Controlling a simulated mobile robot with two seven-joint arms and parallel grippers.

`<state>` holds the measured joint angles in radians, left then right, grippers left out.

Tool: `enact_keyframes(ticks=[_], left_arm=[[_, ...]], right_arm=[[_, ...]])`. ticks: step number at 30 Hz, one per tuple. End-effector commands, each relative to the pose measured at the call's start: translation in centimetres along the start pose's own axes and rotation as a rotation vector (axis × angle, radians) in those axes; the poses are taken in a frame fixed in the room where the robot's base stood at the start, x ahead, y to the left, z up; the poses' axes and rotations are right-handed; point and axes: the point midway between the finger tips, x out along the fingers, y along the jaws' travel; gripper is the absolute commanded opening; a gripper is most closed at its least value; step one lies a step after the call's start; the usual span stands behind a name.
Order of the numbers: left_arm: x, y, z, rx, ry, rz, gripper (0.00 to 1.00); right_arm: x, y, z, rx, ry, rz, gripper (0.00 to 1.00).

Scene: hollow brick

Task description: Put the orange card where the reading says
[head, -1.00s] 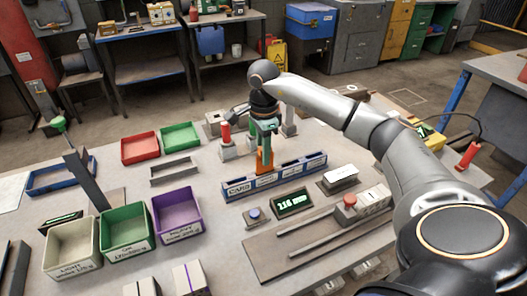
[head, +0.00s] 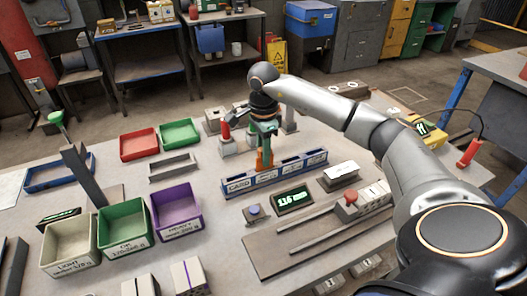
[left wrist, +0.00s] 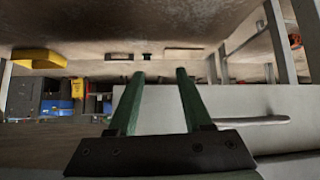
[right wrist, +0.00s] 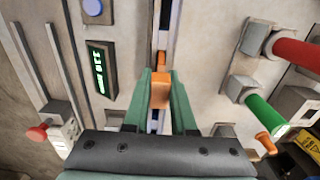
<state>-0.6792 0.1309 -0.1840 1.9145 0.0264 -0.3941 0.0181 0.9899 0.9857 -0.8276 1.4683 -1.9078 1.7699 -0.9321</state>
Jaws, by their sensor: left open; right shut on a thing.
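The orange card (head: 264,159) is upright at the long blue rack marked CARD (head: 238,187), in its middle stretch. My right gripper (head: 264,132) is shut on the card's upper part, above the rack. The right wrist view shows the orange card (right wrist: 160,92) between the green fingers; its lower end is partly hidden. A small display (head: 292,200) with green digits, which seem to start with 116, stands in front of the rack; its unit is too small to read. My left gripper (left wrist: 158,78) is open and empty, seen only in the left wrist view.
Light (head: 70,248), green (head: 124,233) and purple (head: 177,211) labelled bins stand at left. A blue button (head: 255,213), a red button (head: 351,196) and a railed board (head: 310,243) lie in front. Red (head: 139,143) and green (head: 180,133) trays stand behind.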

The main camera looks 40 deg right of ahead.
Motion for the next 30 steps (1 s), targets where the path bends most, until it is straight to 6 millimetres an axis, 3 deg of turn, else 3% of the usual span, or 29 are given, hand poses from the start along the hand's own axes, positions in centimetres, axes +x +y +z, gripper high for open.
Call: enact_keyframes(ticks=[30], left_arm=[[0.7, -0.1, 0.8, 0.000, 0.000, 0.000, 0.50]], right_arm=[[1.7, 0.0, 0.0, 0.001, 0.000, 0.000, 0.00]])
